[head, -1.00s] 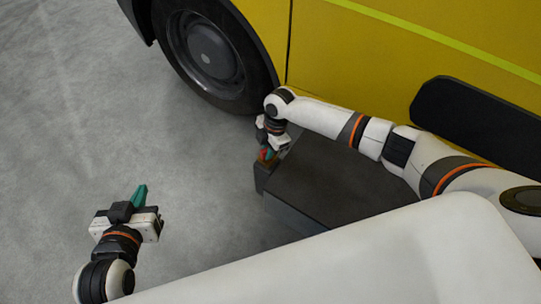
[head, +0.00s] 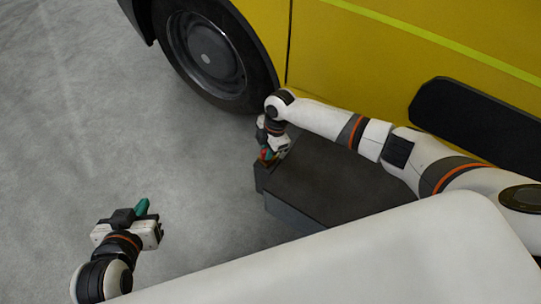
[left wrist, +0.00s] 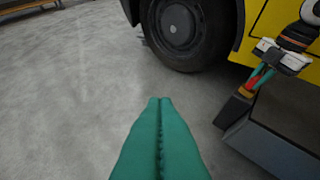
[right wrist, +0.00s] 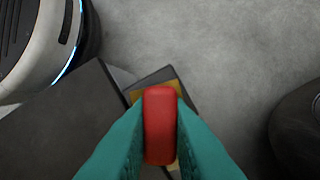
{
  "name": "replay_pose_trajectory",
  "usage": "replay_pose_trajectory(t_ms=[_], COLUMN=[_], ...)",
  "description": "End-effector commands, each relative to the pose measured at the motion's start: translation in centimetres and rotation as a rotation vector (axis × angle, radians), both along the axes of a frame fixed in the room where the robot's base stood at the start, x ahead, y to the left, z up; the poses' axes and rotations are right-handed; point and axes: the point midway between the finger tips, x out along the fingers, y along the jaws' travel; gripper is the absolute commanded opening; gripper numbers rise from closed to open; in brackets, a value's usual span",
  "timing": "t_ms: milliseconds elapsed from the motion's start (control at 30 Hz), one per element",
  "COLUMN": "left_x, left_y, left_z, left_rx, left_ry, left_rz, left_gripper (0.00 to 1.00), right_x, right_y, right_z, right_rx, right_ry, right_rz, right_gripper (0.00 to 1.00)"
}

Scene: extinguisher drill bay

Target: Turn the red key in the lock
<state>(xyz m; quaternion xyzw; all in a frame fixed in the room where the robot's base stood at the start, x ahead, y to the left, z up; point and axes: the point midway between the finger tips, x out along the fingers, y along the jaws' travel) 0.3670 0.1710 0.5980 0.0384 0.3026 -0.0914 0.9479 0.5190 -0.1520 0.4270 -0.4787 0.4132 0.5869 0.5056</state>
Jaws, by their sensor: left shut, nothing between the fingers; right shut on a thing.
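The red key (right wrist: 160,125) is between the teal fingers of my right gripper (right wrist: 160,140), which is shut on it, in the right wrist view. Under the key is a dark block with a yellow plate (right wrist: 182,150); the key hides the lock's opening. The left wrist view also shows this red key (left wrist: 255,78). My left gripper (head: 143,206) is shut and empty over the floor; its teal fingers (left wrist: 158,105) touch along their length.
The dark box (head: 330,185) stands beside a yellow vehicle (head: 370,50) with a black wheel (head: 207,55). The grey floor (head: 90,120) to the left is clear. A bench-like wooden thing (left wrist: 30,7) shows far off.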

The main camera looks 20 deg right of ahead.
Motion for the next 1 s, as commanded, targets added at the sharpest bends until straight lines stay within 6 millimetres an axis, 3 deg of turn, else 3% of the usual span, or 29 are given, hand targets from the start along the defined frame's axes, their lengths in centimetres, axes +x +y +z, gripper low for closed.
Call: replay_pose_trajectory(t_ms=[1000], left_x=[-2.6], left_y=[0.8], left_z=[-1.9], left_rx=[0.037], left_ry=[0.174], left_rz=[0.011], left_gripper=[0.00], right_x=[0.0], right_y=[0.0], right_z=[0.0], right_rx=[0.001], right_ry=[0.000], right_rz=[-0.060], right_gripper=[0.00])
